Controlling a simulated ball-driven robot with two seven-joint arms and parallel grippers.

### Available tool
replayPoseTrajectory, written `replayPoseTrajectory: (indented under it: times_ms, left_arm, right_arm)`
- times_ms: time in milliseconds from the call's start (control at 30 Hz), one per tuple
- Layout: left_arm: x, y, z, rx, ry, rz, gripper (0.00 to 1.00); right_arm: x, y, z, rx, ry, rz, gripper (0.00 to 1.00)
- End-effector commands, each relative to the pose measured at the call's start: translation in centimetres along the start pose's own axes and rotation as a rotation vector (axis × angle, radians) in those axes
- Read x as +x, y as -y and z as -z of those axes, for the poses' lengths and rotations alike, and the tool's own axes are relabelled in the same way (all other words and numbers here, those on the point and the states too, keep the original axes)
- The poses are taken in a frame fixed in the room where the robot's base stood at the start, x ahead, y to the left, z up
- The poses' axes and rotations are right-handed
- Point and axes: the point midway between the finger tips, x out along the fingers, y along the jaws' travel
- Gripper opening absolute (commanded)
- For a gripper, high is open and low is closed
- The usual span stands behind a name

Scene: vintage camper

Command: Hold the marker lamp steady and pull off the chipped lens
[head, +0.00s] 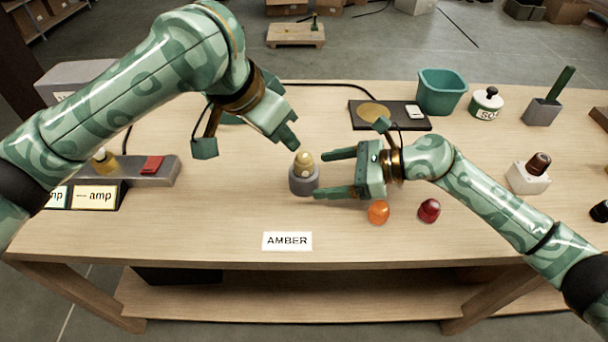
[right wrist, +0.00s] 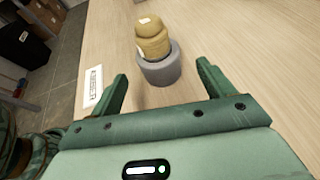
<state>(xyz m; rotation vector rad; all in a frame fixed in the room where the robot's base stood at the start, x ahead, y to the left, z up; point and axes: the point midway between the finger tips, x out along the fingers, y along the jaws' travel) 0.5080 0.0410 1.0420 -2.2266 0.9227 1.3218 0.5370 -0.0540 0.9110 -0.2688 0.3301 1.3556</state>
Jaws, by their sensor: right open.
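The marker lamp stands upright on the table, a dull yellow lens (head: 304,161) in a round grey base (head: 303,182). In the right wrist view the lens (right wrist: 152,42) has a pale patch near its top, and the base (right wrist: 160,70) stands ahead of the fingertips. My right gripper (head: 322,174) is open to the right of the lamp, its fingers pointing at the base; I see no contact. My left gripper (head: 290,140) hangs just above and left of the lens, one finger angled down toward it; its other finger is hidden, so its opening is unclear.
An orange lens (head: 378,212) and a red lens (head: 429,210) lie right of the lamp. An AMBER card (head: 287,241) lies in front. A black pad (head: 407,123), teal bin (head: 441,91) and white pot (head: 487,103) stand behind. A grey unit (head: 130,171) is at left.

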Motion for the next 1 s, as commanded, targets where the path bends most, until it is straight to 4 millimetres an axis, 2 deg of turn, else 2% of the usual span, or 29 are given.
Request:
replayPoseTrajectory:
  times_ms: [100,300,433,700,767,900,967,1000]
  left_arm:
    - [0.0,0.0,0.0,0.000,0.000,0.000,0.36]
    - [0.0,0.0,0.0,0.000,0.000,0.000,0.36]
    - [0.0,0.0,0.0,0.000,0.000,0.000,0.36]
    - [0.0,0.0,0.0,0.000,0.000,0.000,0.36]
    - [0.0,0.0,0.0,0.000,0.000,0.000,0.36]
    - [0.0,0.0,0.0,0.000,0.000,0.000,0.36]
    - [0.0,0.0,0.0,0.000,0.000,0.000,0.39]
    - [-0.1,0.0,0.0,0.001,-0.001,0.001,0.50]
  right_arm:
    - [2.6,0.0,-0.1,0.001,0.002,-0.002,0.81]
    - [5.3,0.0,-0.1,0.000,0.001,0.001,0.81]
    - [6.1,0.0,0.0,-0.001,0.000,0.001,0.81]
    - [6.2,0.0,0.0,0.000,-0.001,0.001,0.81]
    - [6.2,0.0,0.0,0.000,0.000,0.001,0.67]
    - [6.2,0.0,0.0,0.000,0.000,0.001,0.28]
    - [6.2,0.0,0.0,0.000,0.000,0.001,0.25]
    - [6.2,0.0,0.0,0.000,0.000,0.001,0.25]
